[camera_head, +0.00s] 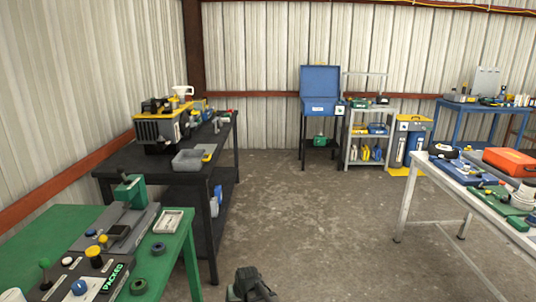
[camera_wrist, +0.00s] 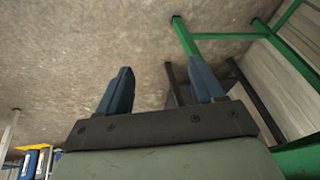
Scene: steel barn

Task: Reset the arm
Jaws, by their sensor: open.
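My gripper (camera_wrist: 160,88) shows in the wrist view with its two dark blue fingers spread apart. It is open and nothing is between the fingers. Beyond it lie bare floor and the green legs of a table. In the head view a dark part of my arm (camera_head: 249,285) shows at the bottom edge, over the floor. The fingers cannot be made out there.
A green table (camera_head: 60,222) with a control panel stands at lower left. Behind it is a black bench (camera_head: 120,170) with a yellow-and-black machine (camera_head: 162,127). A light-topped table (camera_head: 445,172) stands at right. The concrete floor (camera_head: 310,215) between them is clear.

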